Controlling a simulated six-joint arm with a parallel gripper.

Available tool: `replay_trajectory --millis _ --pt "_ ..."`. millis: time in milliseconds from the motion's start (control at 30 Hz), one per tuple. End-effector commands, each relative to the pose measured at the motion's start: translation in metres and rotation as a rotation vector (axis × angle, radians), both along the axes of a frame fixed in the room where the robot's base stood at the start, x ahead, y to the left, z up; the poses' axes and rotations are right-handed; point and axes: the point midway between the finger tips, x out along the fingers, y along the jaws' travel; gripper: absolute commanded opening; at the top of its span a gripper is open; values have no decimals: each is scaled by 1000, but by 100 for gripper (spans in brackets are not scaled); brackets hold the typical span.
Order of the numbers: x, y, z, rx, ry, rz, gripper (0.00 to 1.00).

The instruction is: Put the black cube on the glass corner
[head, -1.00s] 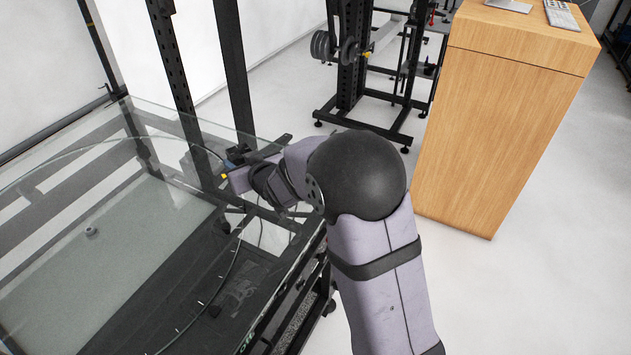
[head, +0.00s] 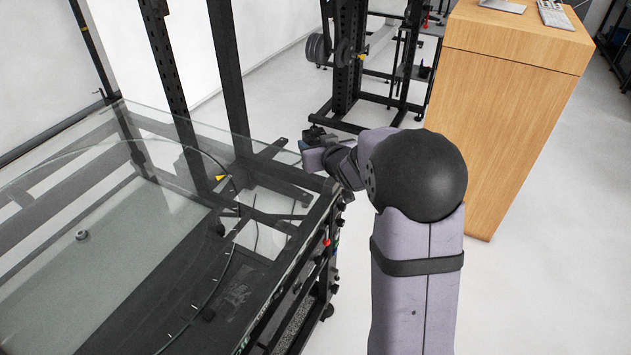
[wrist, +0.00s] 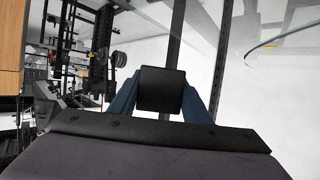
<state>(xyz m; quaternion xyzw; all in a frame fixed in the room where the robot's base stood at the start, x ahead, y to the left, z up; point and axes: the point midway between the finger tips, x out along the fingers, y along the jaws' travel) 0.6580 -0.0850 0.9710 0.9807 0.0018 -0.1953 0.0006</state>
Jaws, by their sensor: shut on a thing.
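My gripper (wrist: 160,98) is shut on the black cube (wrist: 161,88), which sits between its two blue fingers in the wrist view. In the head view my gripper (head: 310,142) is at the far side of the glass top (head: 60,235), near its right corner (head: 335,186). It appears above that corner in the picture; its height over the glass is hard to tell. The cube is small and dark in the head view and hard to make out from the gripper.
A dark metal frame with uprights (head: 230,90) stands behind the glass. A wooden cabinet (head: 500,130) stands at the right and a black rack (head: 350,60) at the back. Floor shows between them.

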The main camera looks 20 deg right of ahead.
Motion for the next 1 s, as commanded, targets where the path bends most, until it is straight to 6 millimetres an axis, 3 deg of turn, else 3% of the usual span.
replay_trajectory --millis 167,533,833,1000 --pt "0 0 -3 2 -1 -4 17" --pt "0 0 -54 1 2 -4 17" --pt "0 0 -64 1 -1 -3 17" --pt "0 0 -82 2 3 -3 17"
